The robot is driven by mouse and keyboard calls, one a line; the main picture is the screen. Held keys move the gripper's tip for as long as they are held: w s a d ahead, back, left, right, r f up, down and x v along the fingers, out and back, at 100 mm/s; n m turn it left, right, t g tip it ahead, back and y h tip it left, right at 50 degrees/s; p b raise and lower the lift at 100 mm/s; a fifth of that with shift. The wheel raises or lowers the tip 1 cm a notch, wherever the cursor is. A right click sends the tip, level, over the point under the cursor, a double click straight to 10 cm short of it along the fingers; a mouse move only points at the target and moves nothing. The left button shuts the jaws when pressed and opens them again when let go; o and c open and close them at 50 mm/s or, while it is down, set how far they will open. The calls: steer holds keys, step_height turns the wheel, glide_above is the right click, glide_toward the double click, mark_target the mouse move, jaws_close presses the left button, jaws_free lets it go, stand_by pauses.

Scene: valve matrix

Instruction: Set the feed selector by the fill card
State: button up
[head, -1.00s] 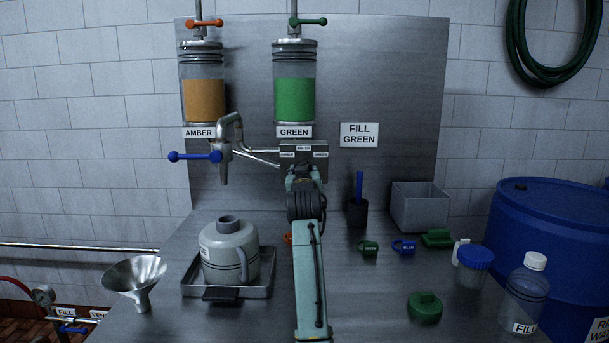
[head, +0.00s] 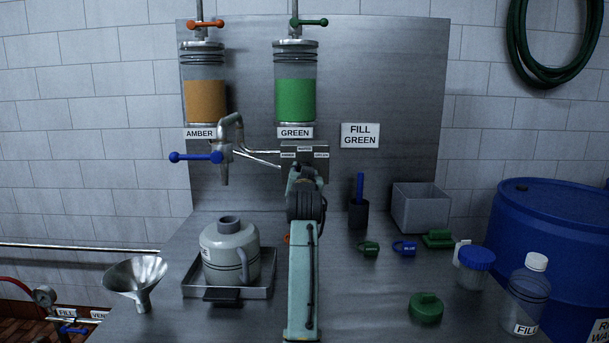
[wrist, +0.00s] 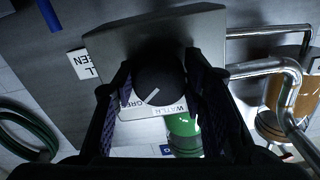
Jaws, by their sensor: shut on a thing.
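The fill card (head: 360,136) on the steel back panel reads FILL GREEN. The feed selector box (head: 320,175) is below the green cylinder (head: 295,100), with small labels along its top; WATER is in the middle and GREEN at right. My gripper (head: 302,172) is in front of the box and hides its knob in the head view. In the wrist view, my gripper (wrist: 157,78) is shut on the dark round selector knob (wrist: 160,86), one finger on each side. The knob's white line points to the lower left, between the WATER and GREEN labels.
A spout with a blue lever (head: 195,157) is left of the box, with pipes running to it. A grey jug (head: 228,255) stands in a tray beside a funnel (head: 136,280). Caps, a grey bin (head: 420,208) and a bottle (head: 527,295) are at right.

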steer(key=o, duration=1.2)
steer(key=shift+c, duration=0.2)
steer(key=s, duration=1.2)
